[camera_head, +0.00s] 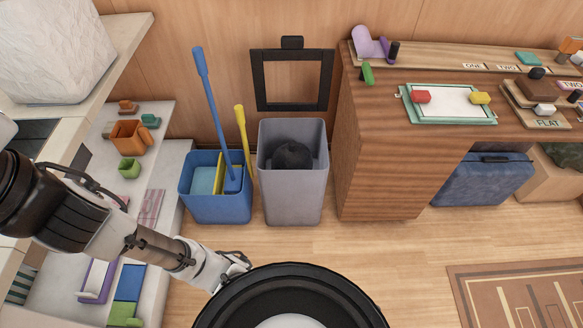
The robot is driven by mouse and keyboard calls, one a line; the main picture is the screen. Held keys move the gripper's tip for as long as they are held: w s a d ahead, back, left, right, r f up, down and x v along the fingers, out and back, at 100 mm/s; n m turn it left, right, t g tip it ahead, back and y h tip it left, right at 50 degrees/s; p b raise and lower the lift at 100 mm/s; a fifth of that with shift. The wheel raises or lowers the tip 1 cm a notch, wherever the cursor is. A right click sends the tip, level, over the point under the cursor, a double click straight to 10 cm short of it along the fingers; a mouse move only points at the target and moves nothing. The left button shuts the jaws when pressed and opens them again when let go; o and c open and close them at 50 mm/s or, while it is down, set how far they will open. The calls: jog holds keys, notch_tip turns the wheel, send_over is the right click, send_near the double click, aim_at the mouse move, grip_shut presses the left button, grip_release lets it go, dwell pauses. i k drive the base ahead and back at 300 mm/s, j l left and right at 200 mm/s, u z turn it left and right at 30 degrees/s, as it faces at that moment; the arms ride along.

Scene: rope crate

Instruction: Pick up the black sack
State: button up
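The black sack (292,155) sits inside a tall grey bin (291,197) that stands on the floor against the wooden wall. Only the sack's rounded top shows; its lower part is hidden by the bin's front wall. My gripper (240,262) is at the end of my arm, which reaches in from the left. It is in front of the bin, below and to the left of it in the picture, and apart from the sack. The fingers are small and partly hidden, so I cannot tell whether they are open or shut.
A blue bucket (217,208) with blue and yellow handles stands close left of the bin. A wooden cabinet (390,150) stands close right. A black frame (258,82) is on the wall behind. Open floor (400,265) lies in front to the right.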

aim_at(293, 155)
jog(key=i+l+z, duration=0.15)
jog(key=i, duration=0.4)
jog(key=i+l+z, duration=0.15)
jog(key=i, duration=0.4)
jog(key=i+l+z, duration=0.15)
jog(key=i, duration=0.45)
jog(key=k+l, duration=0.05)
